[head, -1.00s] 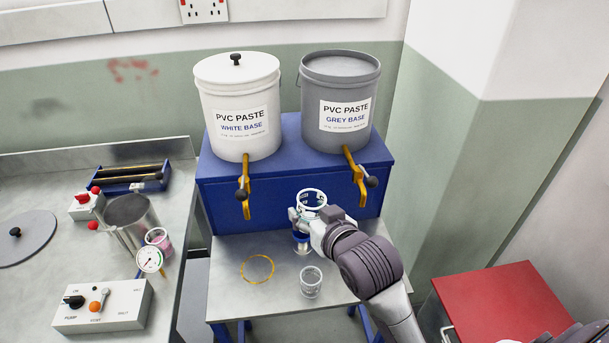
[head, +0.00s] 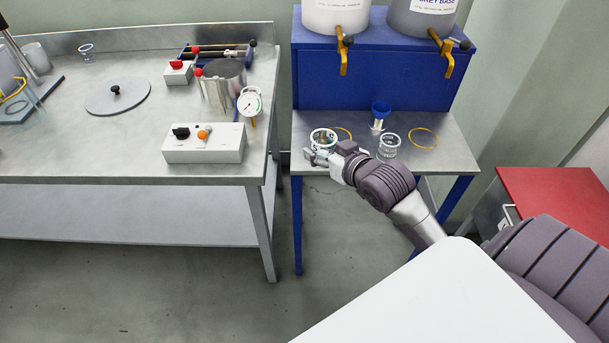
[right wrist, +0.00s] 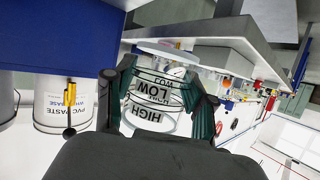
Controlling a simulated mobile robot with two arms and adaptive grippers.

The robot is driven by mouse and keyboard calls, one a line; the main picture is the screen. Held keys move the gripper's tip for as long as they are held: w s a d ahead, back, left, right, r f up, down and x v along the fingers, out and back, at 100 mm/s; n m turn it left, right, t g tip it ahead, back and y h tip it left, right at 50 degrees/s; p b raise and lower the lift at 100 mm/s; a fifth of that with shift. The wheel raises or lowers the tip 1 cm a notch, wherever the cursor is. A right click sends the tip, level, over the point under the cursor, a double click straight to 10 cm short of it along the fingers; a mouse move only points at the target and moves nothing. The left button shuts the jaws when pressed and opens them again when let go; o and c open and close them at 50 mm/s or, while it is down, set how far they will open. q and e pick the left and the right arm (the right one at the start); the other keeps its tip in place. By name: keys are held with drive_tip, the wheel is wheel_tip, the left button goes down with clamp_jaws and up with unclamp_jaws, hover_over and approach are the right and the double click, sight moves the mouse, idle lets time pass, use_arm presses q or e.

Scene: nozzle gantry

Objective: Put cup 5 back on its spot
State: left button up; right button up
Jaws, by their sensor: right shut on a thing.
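My right gripper (head: 313,157) is shut on a clear cup with a white rim (head: 323,137), near the small metal table's left edge. In the right wrist view the cup (right wrist: 150,105) shows LOW and HIGH marks between the fingers (right wrist: 165,100). No number 5 can be read. A yellow ring (head: 344,131) on the table shows partly behind the cup; another yellow ring (head: 422,138) lies empty to the right. I cannot tell the cup's height above the table. My left gripper is not in view.
A second clear cup (head: 389,146) and a blue funnel-like cup (head: 380,115) stand between the rings. The blue stand (head: 380,78) with the paste buckets and yellow taps is behind. The left bench holds a control box (head: 204,143) and a metal pot (head: 222,85).

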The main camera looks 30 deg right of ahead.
drive_tip(key=w+d+f+h+b, duration=0.1)
drive_tip(key=d+b, duration=0.1)
drive_tip(key=d, duration=0.4)
drive_tip(key=w+d+f+b, duration=0.1)
drive_tip(key=w+d+b, duration=0.15)
drive_tip(key=d, duration=0.45)
drive_tip(key=shift+m, duration=0.3)
drive_tip(key=w+a+f, duration=0.4)
drive_tip(key=w, duration=0.1)
drive_tip(key=w+a+f, duration=0.2)
drive_tip(key=a, duration=0.1)
drive_tip(key=shift+w+f, duration=0.2)
drive_tip(key=shift+w, duration=0.2)
drive_tip(key=shift+w+a+f, duration=0.1)
drive_tip(key=shift+a+f, duration=0.05)
drive_tip(key=shift+f, duration=0.05)
wheel_tip(320, 180, down, 4)
drive_tip(key=shift+r, duration=0.1)
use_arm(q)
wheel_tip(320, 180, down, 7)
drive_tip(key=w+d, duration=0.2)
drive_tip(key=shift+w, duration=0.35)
